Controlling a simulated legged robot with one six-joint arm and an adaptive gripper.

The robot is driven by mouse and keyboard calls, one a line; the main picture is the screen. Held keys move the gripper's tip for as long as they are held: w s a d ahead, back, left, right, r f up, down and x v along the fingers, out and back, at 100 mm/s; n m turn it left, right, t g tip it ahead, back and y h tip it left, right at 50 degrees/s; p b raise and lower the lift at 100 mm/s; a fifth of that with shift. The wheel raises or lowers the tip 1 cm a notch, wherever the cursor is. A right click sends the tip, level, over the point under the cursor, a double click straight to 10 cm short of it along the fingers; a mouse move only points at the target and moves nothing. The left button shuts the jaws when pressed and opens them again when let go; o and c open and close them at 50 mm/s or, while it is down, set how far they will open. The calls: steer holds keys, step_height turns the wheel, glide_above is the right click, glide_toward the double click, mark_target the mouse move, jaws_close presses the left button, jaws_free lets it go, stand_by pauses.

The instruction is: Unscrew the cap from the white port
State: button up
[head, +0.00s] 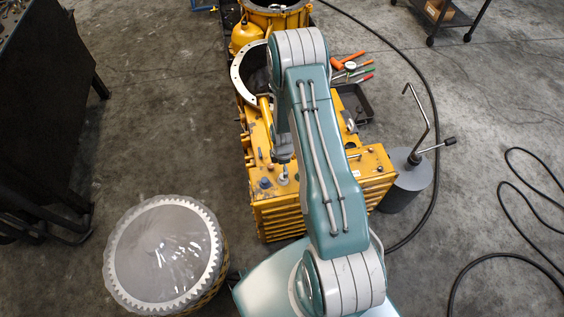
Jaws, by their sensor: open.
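The yellow transmission housing (285,222) stands on the floor in the middle of the head view. A small pale, whitish fitting (284,180) rises from its top near the front left; it looks like the white port, but I cannot make out its cap clearly. A small blue cap-like fitting (265,183) sits just left of it. My gripper (283,160) hangs down directly above the pale fitting, small and partly hidden by my arm. It is open, and I cannot tell whether the fingers touch the fitting or stand around it.
A plastic-wrapped ring gear (112,250) lies at the lower left. A grey can with a bent handle (405,185) stands right of the housing. Tools (350,65) and a black tray (363,100) lie behind. A black cable (436,150) runs along the right floor.

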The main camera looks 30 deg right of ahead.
steer(key=shift+f, duration=3.95)
jaws_close()
